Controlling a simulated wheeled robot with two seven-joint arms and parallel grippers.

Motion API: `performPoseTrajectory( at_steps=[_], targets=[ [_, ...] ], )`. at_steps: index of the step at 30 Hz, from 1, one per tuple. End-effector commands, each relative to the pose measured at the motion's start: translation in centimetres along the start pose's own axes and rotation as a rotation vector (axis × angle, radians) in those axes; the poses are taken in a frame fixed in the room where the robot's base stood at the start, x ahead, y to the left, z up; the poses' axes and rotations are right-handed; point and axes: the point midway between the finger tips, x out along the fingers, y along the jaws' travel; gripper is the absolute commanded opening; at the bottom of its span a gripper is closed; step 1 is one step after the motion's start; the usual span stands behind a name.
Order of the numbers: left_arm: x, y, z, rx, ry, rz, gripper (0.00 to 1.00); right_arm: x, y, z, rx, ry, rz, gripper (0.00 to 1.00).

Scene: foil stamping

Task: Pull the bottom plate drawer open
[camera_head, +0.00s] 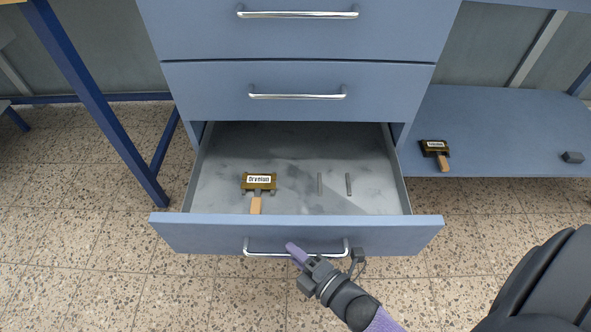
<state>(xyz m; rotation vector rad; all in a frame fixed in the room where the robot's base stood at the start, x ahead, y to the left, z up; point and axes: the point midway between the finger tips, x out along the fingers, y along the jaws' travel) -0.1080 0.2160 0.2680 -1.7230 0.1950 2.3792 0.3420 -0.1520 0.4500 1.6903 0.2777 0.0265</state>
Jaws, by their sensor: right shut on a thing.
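The bottom drawer (190,229) of the blue cabinet is pulled out, and its grey inside shows. Its front carries a silver bar handle (262,252). My right gripper (303,256) is at the middle of this handle and shut on it, reaching up from the lower right. In the drawer, a brass plate (259,182) with a white label and a wooden grip lies left of centre. Two thin grey bars (334,184) stand to its right. My left gripper is not in view.
Two upper drawers with silver handles (297,92) are shut. A blue shelf (490,120) at the right holds another labelled plate (434,148) with a wooden grip and a small dark block (573,157). A blue table leg (95,100) stands at the left. The speckled tile floor in front is clear.

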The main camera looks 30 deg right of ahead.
Motion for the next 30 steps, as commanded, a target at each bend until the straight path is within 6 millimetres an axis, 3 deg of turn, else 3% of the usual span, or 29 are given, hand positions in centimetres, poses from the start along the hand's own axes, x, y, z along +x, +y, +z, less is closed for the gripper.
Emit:
performPoseTrajectory(
  at_steps=[17, 18, 22, 30],
  targets=[
    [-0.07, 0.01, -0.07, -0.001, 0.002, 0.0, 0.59, -0.09, -0.08, -0.1, 0.0, 0.0, -0.001, 0.0],
    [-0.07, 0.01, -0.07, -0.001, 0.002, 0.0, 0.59, -0.08, -0.07, -0.1, 0.0, 0.0, -0.001, 0.26],
    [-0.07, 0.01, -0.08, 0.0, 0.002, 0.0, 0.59, -0.08, -0.05, -0.09, 0.0, 0.0, -0.001, 0.53],
    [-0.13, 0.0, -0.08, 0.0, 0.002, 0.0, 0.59, -0.17, 0.0, -0.08, -0.001, 0.0, 0.0, 0.53]
  ],
)
